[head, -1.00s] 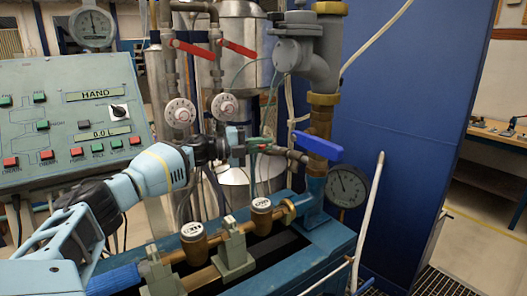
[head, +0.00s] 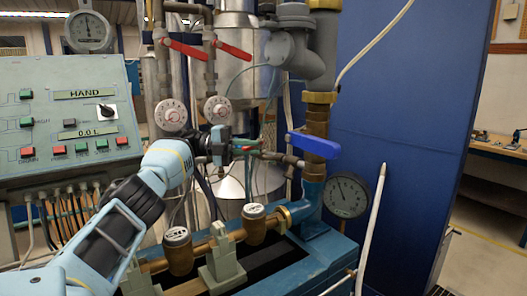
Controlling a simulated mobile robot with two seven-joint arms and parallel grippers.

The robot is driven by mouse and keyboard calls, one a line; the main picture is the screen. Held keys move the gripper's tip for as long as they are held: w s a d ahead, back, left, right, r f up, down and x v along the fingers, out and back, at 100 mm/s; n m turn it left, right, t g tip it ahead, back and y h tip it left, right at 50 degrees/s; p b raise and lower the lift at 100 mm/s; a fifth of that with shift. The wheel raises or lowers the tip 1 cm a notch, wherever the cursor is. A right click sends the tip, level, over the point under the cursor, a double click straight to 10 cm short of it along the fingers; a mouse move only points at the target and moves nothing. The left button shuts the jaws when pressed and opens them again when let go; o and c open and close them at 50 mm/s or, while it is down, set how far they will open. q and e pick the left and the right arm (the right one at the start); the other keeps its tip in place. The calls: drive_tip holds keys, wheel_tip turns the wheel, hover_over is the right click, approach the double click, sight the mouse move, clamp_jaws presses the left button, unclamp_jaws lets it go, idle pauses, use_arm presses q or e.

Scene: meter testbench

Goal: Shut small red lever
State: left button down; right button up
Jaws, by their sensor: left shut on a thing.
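The small red lever (head: 246,148) is a little red piece at the tips of my left gripper, beside a thin green pipe section in the middle of the head view. My left gripper (head: 236,146) reaches in from the left and is shut on it. The dark fingers hide most of the lever, so its exact angle cannot be told. My right gripper is not in view.
Two longer red levers (head: 185,48) (head: 233,50) sit above on vertical pipes. A blue valve handle (head: 314,146) and a pressure gauge (head: 347,195) are to the right. Brass pipework (head: 222,242) runs below; a control panel (head: 66,113) stands left.

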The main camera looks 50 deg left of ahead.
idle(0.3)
use_arm(q)
drive_tip(key=c, duration=1.5)
unclamp_jaws()
